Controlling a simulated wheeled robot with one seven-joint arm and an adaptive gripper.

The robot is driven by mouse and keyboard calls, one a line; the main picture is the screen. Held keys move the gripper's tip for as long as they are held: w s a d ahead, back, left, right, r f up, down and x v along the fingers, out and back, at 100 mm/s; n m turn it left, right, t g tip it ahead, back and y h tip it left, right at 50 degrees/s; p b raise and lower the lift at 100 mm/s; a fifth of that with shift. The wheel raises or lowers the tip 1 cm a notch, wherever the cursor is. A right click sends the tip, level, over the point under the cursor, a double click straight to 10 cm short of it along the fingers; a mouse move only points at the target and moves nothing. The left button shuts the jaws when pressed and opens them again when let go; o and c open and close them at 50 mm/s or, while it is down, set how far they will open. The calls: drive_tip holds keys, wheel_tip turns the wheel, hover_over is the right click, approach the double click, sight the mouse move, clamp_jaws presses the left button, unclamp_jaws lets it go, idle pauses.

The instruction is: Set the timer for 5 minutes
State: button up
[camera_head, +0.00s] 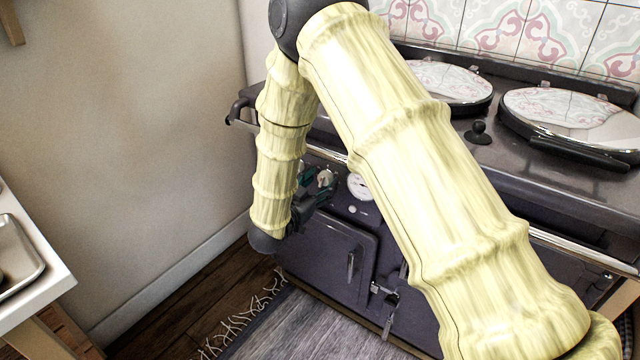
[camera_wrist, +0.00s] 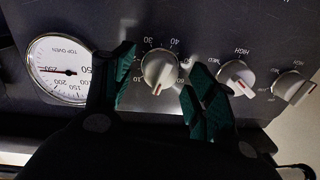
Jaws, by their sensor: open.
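The timer dial is a white knob (camera_wrist: 160,70) on the dark stove front, with numbers such as 30 and 40 printed around it. A small red mark shows near its lower edge. In the wrist view my gripper (camera_wrist: 157,78) is open, with one green-padded finger on each side of this knob. I cannot tell whether either finger touches it. In the head view my gripper (camera_head: 316,190) is at the stove's front panel, partly hidden by my own arm.
A round "TOP OVEN" gauge (camera_wrist: 58,70) is left of the knob in the wrist view. Two more white knobs, one nearer (camera_wrist: 237,78) and one farther right (camera_wrist: 293,87), are close to the right finger. The stove (camera_head: 330,250) stands by a bare wall (camera_head: 120,130).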

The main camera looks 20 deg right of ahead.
drive_tip(key=v, duration=1.1)
drive_tip(key=shift+s+a, duration=0.25)
drive_tip(key=shift+f, duration=0.1)
